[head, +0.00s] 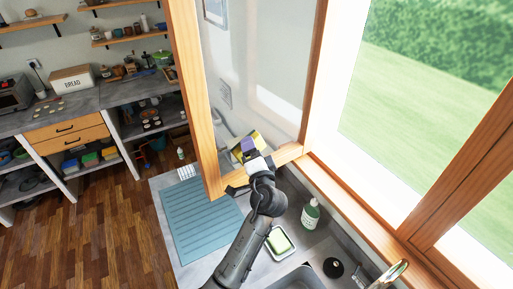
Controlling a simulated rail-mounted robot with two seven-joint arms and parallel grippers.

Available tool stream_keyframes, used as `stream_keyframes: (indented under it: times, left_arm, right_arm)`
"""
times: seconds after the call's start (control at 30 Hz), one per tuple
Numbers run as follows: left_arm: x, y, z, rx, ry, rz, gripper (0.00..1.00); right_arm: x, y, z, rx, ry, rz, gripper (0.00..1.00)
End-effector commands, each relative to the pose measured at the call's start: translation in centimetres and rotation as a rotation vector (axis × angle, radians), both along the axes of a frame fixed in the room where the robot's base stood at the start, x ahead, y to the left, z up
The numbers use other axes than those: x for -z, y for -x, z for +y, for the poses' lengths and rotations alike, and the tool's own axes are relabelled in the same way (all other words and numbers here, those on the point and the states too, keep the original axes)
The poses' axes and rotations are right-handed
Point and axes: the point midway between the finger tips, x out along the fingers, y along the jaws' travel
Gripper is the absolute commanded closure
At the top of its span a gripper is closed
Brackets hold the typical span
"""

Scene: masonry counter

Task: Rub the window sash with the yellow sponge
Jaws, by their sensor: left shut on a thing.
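The window sash (196,100) is a wooden frame with a glass pane, swung inward over the counter. My left gripper (256,160) is in front of the lower part of the pane, just above the bottom rail. It is shut on the yellow sponge (238,153), which shows yellow edges around a purple patch at the jaws. The gripper hides part of the sponge. The sponge is at or very close to the glass; I cannot tell if it touches. My right gripper is not in view.
A green soap bottle (309,215), a dish with a green block (279,241), a dark round item (333,268) and a tap (392,273) stand near the sink. A blue ribbed mat (200,215) lies on the counter left of my arm.

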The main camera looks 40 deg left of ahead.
Motion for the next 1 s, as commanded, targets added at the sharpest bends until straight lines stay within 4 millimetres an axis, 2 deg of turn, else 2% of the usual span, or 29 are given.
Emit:
stream_keyframes:
  times: [0.37,1.0]
  left_arm:
    - [0.1,0.1,-0.2,0.001,0.001,0.0,0.51]
    - [0.1,1.3,-5.4,0.001,0.001,0.0,0.51]
  right_arm:
    - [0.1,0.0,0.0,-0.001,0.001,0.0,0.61]
    - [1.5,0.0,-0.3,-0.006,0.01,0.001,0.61]
